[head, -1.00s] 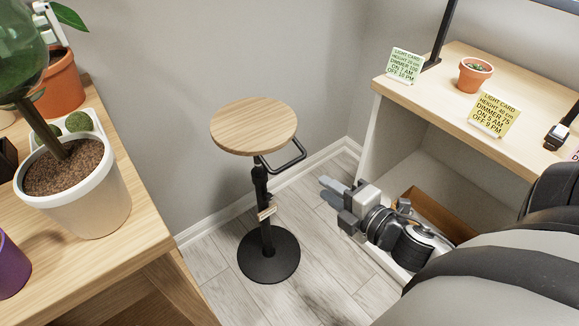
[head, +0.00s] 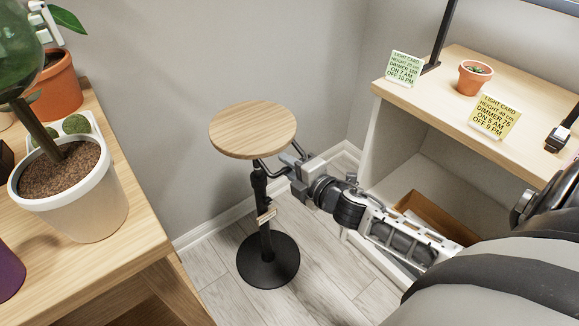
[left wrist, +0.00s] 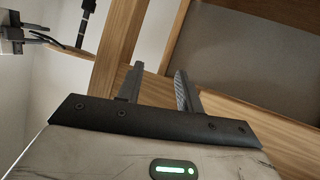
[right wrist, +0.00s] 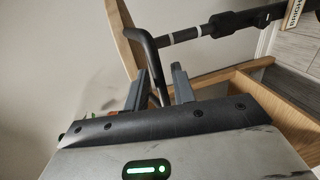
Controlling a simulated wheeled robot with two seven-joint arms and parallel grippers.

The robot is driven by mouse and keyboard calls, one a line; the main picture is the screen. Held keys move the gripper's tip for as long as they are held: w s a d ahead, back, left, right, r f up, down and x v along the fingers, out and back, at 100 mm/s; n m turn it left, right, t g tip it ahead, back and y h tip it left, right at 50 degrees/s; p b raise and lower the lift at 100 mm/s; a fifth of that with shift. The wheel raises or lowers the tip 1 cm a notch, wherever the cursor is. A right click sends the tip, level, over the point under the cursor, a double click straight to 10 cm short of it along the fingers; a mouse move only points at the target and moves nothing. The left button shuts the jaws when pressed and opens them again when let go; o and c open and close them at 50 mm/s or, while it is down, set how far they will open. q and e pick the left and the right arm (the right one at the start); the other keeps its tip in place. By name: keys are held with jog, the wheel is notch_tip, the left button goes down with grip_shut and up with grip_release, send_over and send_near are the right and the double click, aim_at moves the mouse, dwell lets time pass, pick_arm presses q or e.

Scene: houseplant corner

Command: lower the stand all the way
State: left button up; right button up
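The stand has a round wooden top (head: 252,129), a black column (head: 262,200) and a round black base (head: 268,262). A bent black bar (head: 266,168) sticks out under the top, and it also shows in the right wrist view (right wrist: 150,58). My right gripper (head: 293,158) is at the outer end of this bar. In the right wrist view its fingers (right wrist: 160,88) are apart with the bar between them; I cannot tell whether they touch it. My left gripper (left wrist: 157,88) is open and empty in the left wrist view, near wooden framing.
A wooden table (head: 120,255) with a large white pot (head: 85,205) stands at the left. At the right a shelf unit (head: 440,97) carries light cards (head: 494,117) and a small potted succulent (head: 475,76). Floor around the base is clear.

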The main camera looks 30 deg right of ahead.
jog(key=shift+c, duration=0.4)
